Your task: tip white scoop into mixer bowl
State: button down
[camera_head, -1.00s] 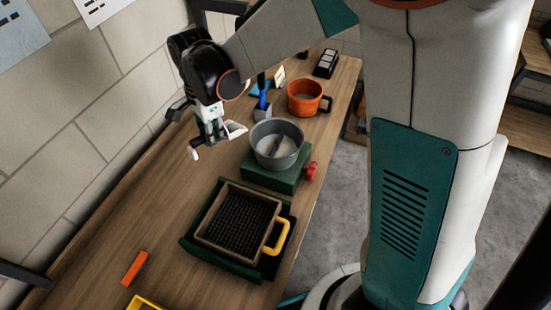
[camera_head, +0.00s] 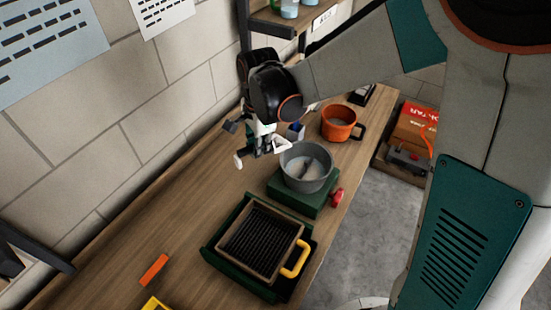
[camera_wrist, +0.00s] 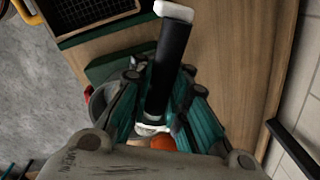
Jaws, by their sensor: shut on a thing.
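My gripper (camera_head: 264,143) is shut on the dark handle of the white scoop (camera_head: 278,146). In the wrist view the black handle (camera_wrist: 170,62) with its white end cap lies between my teal fingers (camera_wrist: 160,105). The scoop is close to the left rim of the grey mixer bowl (camera_head: 305,182), and I cannot tell whether it overlaps the rim. The bowl sits on a green base (camera_head: 290,199) with a red knob (camera_head: 337,198) and holds pale contents and a dark paddle. The scoop's contents cannot be made out.
A wood-framed sieve (camera_head: 270,272) with a yellow handle stands on a green tray in front of the mixer. An orange pot (camera_head: 339,122) is behind it. An orange block (camera_head: 153,270) lies front left.

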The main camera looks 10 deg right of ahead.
aim_at(279, 143)
jog(key=shift+t, duration=0.5)
jog(key=d, duration=0.2)
jog(key=d+r+p, duration=0.1)
jog(key=d+r, duration=0.1)
jog(key=d, duration=0.1)
jog(key=shift+s+d+p, duration=0.2)
jog(key=shift+d+p, duration=0.1)
jog(key=shift+p, duration=0.1)
jog(key=shift+w+d+f+y+b, duration=0.2)
jog(key=shift+d+y+b, duration=0.25)
jog(key=shift+y+b, duration=0.35)
jog(key=shift+d+g+y, duration=0.2)
jog(key=shift+g+y, duration=0.3)
jog(key=shift+y, duration=0.2)
jog(key=shift+b, duration=0.35)
jog(key=shift+r+y, duration=0.1)
jog(key=shift+y, duration=0.2)
